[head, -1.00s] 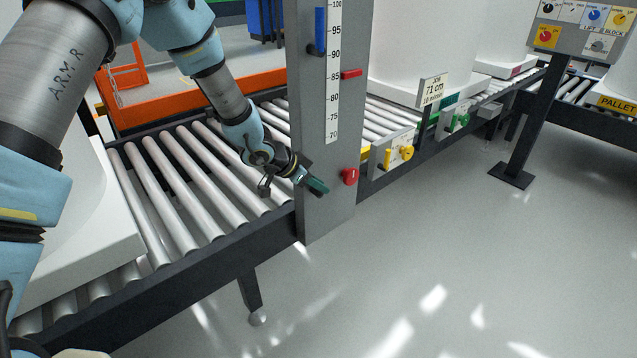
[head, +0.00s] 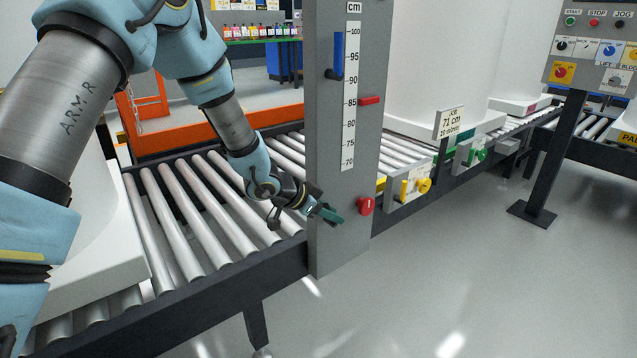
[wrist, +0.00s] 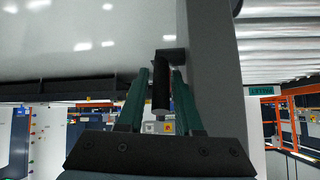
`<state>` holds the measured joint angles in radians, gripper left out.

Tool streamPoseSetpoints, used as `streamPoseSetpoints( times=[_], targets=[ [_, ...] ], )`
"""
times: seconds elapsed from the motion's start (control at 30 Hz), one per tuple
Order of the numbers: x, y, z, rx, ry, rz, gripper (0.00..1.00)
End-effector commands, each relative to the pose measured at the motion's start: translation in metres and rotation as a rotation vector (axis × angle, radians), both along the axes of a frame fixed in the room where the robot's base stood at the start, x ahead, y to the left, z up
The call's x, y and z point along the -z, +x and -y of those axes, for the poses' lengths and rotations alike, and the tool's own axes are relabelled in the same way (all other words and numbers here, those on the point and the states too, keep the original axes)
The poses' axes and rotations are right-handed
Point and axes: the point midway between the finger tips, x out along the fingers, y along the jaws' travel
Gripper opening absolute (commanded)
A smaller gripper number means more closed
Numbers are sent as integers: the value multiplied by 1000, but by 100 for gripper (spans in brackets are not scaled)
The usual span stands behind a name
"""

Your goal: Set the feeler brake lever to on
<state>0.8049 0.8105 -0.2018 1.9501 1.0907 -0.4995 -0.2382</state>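A grey post (head: 338,235) with a cm scale stands beside the roller conveyor. My gripper (head: 330,215) is at the lower part of its front face, fingers pointing right. In the wrist view, my gripper's green fingers (wrist: 161,75) are spread on either side of a dark handle (wrist: 161,92) that juts from the grey post. Gaps show on both sides of the handle. It looks like the brake lever, but no label is readable. In the head view the fingers hide it. A red knob (head: 365,205) sits just right of my fingertips on the post.
A blue bar (head: 338,52) and a red pointer (head: 371,100) are higher on the post. A yellow knob (head: 423,186) and a green knob (head: 481,155) line the conveyor (head: 215,205). A control panel (head: 597,55) stands at right. The floor in front is clear.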

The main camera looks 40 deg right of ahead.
Motion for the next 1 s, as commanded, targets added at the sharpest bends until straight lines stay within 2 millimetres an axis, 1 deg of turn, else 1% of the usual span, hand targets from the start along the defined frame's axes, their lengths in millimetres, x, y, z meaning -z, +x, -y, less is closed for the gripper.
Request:
streamPoseSetpoints(
  times=[0.03, 1.0],
  targets=[
    [7, 1, -1, 0, -17, 0, 35],
    [12, 1, -12, 0, -346, -19, 35]
  ],
)
